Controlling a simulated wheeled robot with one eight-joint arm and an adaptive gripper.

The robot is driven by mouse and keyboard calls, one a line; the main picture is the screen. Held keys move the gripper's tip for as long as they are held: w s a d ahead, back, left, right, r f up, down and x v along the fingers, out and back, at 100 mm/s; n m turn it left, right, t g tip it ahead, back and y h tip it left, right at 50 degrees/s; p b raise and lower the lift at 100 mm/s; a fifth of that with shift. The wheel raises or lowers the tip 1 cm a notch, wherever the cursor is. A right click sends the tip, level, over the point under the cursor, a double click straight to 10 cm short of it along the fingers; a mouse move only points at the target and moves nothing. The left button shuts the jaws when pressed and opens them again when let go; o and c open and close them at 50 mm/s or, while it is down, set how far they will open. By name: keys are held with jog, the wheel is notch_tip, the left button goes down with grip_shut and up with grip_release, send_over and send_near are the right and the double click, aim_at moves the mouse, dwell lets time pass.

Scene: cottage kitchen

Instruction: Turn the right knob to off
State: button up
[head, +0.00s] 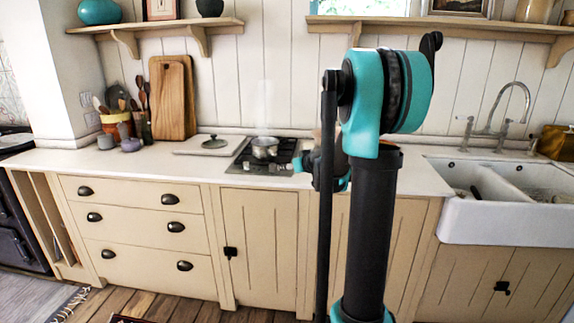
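A small dark hob (242,162) is set into the white worktop, left of my arm. A steel pot (264,150) stands on it, with faint steam above. The hob's knobs are too small to make out, and its right part is hidden by my arm and gripper. My gripper (287,167) is at the right front of the hob, pointing left, low over the worktop. Its fingers are small and partly blend with the hob, so whether they are open or touching a knob cannot be told.
A pot lid (214,142) lies on a pale board left of the hob. Wooden boards (173,97) and utensil pots (117,125) stand farther left. A white double sink (490,215) is on the right. The worktop front left of the hob is clear.

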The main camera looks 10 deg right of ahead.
aim_at(273, 164)
jog(key=shift+t, duration=0.3)
jog(key=x, duration=1.6)
jog(key=shift+w+d+r, duration=0.3)
jog(key=shift+w, duration=0.35)
grip_shut()
